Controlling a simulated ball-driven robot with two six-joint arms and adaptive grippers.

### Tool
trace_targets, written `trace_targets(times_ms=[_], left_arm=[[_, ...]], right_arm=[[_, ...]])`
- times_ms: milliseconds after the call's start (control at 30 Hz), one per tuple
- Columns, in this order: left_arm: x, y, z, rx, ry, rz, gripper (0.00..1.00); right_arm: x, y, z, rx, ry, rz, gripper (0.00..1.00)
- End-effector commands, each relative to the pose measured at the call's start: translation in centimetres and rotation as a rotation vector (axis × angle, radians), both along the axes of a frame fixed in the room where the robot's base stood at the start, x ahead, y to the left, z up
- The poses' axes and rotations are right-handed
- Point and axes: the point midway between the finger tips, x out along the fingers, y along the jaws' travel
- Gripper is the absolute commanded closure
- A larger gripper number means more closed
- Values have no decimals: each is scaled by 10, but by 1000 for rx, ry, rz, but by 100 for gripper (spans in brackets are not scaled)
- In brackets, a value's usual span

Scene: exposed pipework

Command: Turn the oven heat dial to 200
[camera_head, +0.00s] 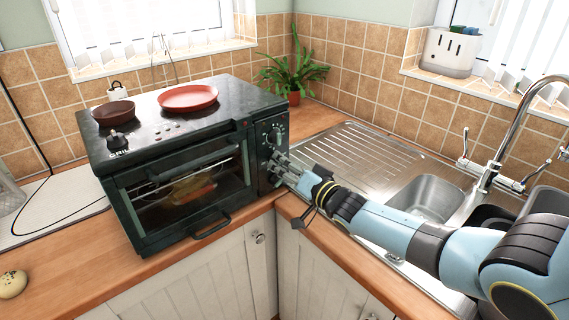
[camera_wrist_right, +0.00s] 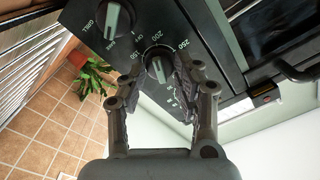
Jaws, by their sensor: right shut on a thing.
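The black countertop oven (camera_head: 130,238) stands at the left of the corner, its control panel (camera_head: 266,135) facing right. In the right wrist view the heat dial (camera_wrist_right: 158,68) is a dark round knob with a light stripe, ringed by numbers including 150, 200 and 250. I cannot tell exactly which number the stripe marks. My right gripper (camera_head: 281,168) is at the lower part of the panel; in the right wrist view its fingers (camera_wrist_right: 157,80) are shut on the heat dial, one on each side. My left gripper is not in view.
A second knob marked GRILL (camera_wrist_right: 112,20) sits beside the dial. A red plate (camera_head: 188,97) and a brown bowl (camera_head: 113,112) are on the oven top. A potted plant (camera_head: 293,78) stands behind it. The sink (camera_head: 428,196) and tap (camera_head: 520,115) are to the right.

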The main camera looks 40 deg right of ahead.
Motion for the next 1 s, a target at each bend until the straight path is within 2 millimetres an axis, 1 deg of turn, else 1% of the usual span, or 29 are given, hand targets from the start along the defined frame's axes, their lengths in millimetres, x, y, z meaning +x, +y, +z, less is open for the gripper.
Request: trace_targets(times_ms=[33,300,767,800,933,967,1000], left_arm=[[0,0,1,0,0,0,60],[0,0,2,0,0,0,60],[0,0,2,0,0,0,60],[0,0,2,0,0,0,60],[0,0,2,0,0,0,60],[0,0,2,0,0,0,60],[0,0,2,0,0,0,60]], right_arm=[[-2,0,-3,19,9,-1,100],[-2,0,-3,88,14,-1,100],[-2,1,-4,99,17,-1,100],[-2,1,-4,99,17,-1,65],[-2,1,-3,98,15,0,48],[-1,1,-3,98,14,-1,46],[-1,0,-2,98,13,0,46]])
